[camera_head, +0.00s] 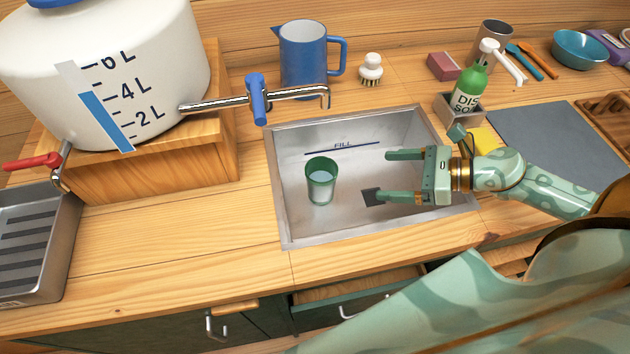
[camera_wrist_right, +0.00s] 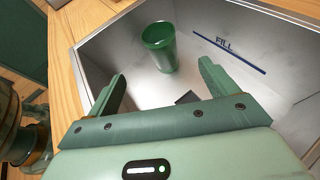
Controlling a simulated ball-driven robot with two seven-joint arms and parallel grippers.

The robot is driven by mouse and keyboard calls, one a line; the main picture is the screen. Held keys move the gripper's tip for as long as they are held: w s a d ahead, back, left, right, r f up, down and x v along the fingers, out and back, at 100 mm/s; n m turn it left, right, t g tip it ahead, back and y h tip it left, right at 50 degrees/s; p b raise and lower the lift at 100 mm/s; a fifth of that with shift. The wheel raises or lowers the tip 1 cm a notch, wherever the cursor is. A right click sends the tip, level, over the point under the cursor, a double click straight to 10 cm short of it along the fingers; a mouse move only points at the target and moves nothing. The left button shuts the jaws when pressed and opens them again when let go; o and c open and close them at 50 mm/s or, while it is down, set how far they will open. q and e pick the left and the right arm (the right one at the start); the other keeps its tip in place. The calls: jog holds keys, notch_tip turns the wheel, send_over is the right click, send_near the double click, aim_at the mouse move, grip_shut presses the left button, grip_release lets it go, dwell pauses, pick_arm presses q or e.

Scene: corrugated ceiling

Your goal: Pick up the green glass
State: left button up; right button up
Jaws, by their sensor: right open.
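The green glass (camera_head: 320,181) stands upright in the left part of the metal sink (camera_head: 284,215). It also shows beyond the fingers in the right wrist view (camera_wrist_right: 159,50). My right gripper (camera_head: 376,176) reaches in from the right over the sink. Its two fingers are apart with nothing between them, and they point left toward the glass. A clear gap separates the fingertips from the glass. In the right wrist view the open fingers (camera_wrist_right: 160,90) lie on either side of the line to the glass. My left gripper is not in view.
A spigot with a blue handle (camera_head: 257,98) reaches over the sink's back edge from a white tank (camera_head: 110,75). A blue pitcher (camera_head: 303,55), a brush (camera_head: 370,70) and a green soap bottle (camera_head: 469,88) stand behind the sink. The counter in front is clear.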

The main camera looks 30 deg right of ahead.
aim_at(321, 172)
jog(key=shift+r+b+x, duration=0.25)
jog(key=shift+x, duration=3.7)
jog(key=shift+r+b+x, duration=0.2)
jog(key=shift+x, duration=3.75)
jog(key=shift+w+a, duration=0.15)
jog(key=c, duration=1.6)
jog(key=shift+r, duration=0.1)
